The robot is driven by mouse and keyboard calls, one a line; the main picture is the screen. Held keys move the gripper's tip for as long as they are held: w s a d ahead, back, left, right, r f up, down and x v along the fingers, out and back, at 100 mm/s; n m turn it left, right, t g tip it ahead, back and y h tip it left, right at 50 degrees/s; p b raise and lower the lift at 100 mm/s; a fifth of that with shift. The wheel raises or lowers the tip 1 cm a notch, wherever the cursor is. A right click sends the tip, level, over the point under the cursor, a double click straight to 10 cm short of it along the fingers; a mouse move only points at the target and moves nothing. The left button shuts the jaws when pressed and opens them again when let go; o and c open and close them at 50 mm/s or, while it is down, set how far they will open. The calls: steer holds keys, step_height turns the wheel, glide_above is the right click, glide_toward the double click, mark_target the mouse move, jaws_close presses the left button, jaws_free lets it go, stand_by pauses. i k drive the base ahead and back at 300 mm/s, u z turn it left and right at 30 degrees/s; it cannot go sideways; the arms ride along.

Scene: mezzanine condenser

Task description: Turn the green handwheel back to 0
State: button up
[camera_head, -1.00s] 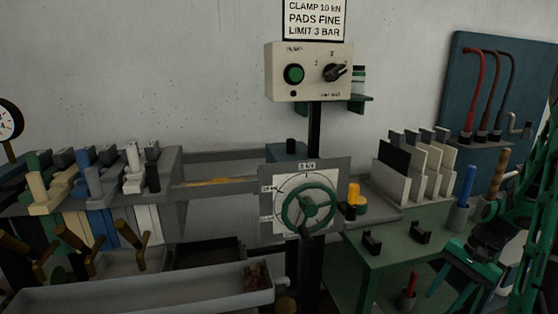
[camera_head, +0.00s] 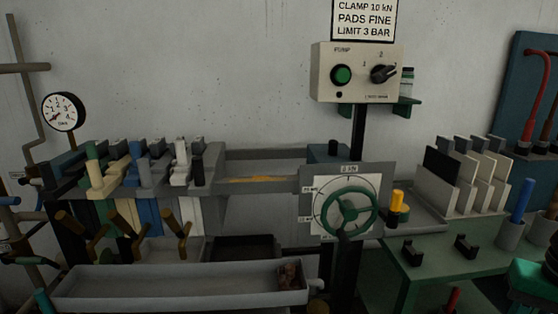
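The green handwheel (camera_head: 349,209) stands in front of a white dial (camera_head: 325,187) on a grey square plate (camera_head: 386,176), right of the middle. A small label at the top of the dial ends in "kN"; its number is too small to read surely. Smaller labels show at the dial's left side. I cannot tell which mark the wheel stands at. Nothing touches the wheel. My gripper cannot be made out in this view.
A trough (camera_head: 180,289) lies at the front left, below several levers. A green table (camera_head: 440,257) with two black brackets stands right of the wheel. A pump box (camera_head: 360,72) hangs above. A green and black form (camera_head: 530,282) is cut off at lower right.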

mark_target(348, 210)
steer(key=u, duration=0.4)
steer(key=k, duration=0.75)
steer(key=u, duration=0.35)
